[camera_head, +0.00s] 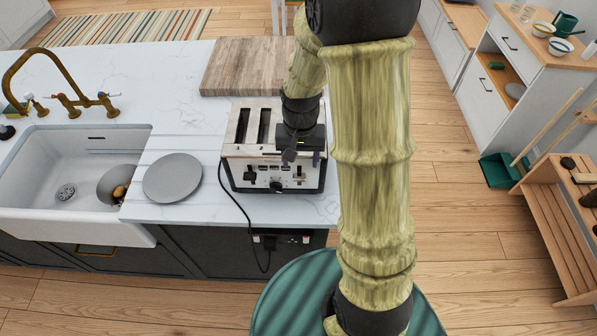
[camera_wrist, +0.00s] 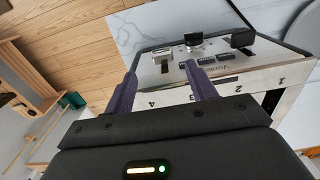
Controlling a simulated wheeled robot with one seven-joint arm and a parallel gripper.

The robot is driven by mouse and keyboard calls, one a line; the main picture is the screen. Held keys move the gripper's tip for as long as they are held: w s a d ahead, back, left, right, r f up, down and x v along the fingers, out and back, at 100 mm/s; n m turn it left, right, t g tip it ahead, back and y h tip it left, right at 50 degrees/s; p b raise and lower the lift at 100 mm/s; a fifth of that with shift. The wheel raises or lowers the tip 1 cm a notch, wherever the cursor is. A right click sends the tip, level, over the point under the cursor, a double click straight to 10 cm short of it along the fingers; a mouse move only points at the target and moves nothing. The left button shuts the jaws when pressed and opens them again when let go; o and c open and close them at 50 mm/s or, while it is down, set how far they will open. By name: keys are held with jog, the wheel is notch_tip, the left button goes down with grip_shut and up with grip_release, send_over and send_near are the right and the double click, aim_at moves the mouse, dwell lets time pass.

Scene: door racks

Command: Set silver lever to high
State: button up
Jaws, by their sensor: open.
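The toaster (camera_head: 240,150) stands on the white counter with its control face toward me. The silver lever (camera_head: 299,174) is on the right of that face, beyond a round knob (camera_head: 276,186); a dark lever (camera_head: 250,177) is on the left. My gripper (camera_head: 303,158) is over the toaster's front right part, above the silver lever. In the wrist view the open fingers (camera_wrist: 160,82) frame the silver lever (camera_wrist: 160,61), with nothing held. The knob (camera_wrist: 193,40) and dark lever (camera_wrist: 243,40) are to their right. I cannot tell whether a finger touches the lever.
A grey plate (camera_head: 172,178) lies left of the toaster, beside the white sink (camera_head: 60,220). A wooden board (camera_head: 240,65) lies behind it. The toaster's black cord (camera_head: 247,222) hangs over the counter front to a socket.

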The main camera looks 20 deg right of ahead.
aim_at(299, 179)
jog(key=shift+a+f+p, duration=0.15)
jog(key=shift+f+p, duration=0.4)
jog(key=shift+f, duration=2.9)
